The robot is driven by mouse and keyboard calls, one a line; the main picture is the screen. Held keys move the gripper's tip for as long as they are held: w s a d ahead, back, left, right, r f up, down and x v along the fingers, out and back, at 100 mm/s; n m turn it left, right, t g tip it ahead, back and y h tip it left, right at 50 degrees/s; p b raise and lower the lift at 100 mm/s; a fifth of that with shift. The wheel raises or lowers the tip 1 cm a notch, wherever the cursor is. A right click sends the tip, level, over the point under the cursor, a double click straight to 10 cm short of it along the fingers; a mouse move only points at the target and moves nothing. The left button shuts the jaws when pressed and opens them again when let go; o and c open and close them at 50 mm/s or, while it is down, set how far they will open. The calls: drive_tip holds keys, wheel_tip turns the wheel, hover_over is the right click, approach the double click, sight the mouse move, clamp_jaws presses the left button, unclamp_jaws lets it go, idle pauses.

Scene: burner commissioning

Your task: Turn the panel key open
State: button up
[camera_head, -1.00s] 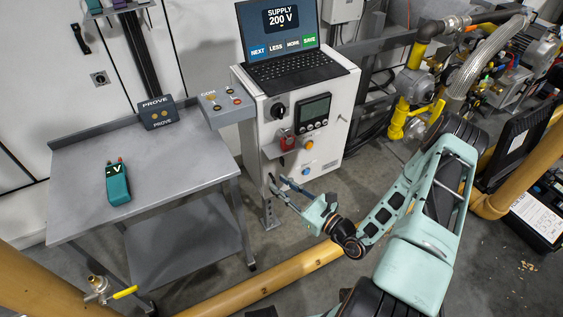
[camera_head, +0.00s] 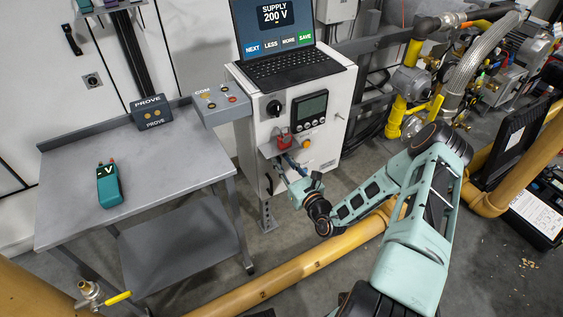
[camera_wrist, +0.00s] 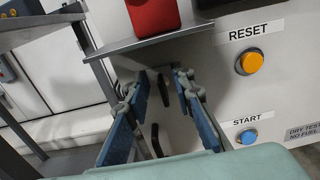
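My gripper (camera_head: 289,168) is at the front of the white control cabinet (camera_head: 312,158), just below a small shelf. In the wrist view its two blue-faced fingers (camera_wrist: 163,82) are apart, with a small dark upright piece on the panel (camera_wrist: 166,92) showing between the tips. This may be the panel key; I cannot tell whether the fingers touch it. A longer black handle (camera_wrist: 156,140) is lower on the same panel, seen between the fingers; it also shows in the head view (camera_head: 269,184).
The shelf (camera_wrist: 168,38) with a red object (camera_wrist: 153,14) overhangs the gripper closely. An orange RESET button (camera_wrist: 249,61) and blue START button (camera_wrist: 247,137) are to the right. A grey workbench (camera_head: 165,180) stands left; a yellow pipe (camera_head: 300,268) crosses the floor.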

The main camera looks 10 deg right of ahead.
drive_tip(key=shift+w, duration=0.2)
clamp_jaws()
drive_tip(key=shift+m+p, duration=0.35)
drive_tip(key=shift+m, duration=0.05)
drive_tip(key=m+p, duration=0.1)
drive_tip(key=m, duration=0.4)
drive_tip(key=d+f+m+p, duration=0.1)
drive_tip(key=m, duration=0.5)
drive_tip(key=m+p, duration=0.1)
drive_tip(key=m, duration=0.5)
drive_tip(key=shift+w+d+f, duration=0.25)
drive_tip(key=shift+f, duration=0.15)
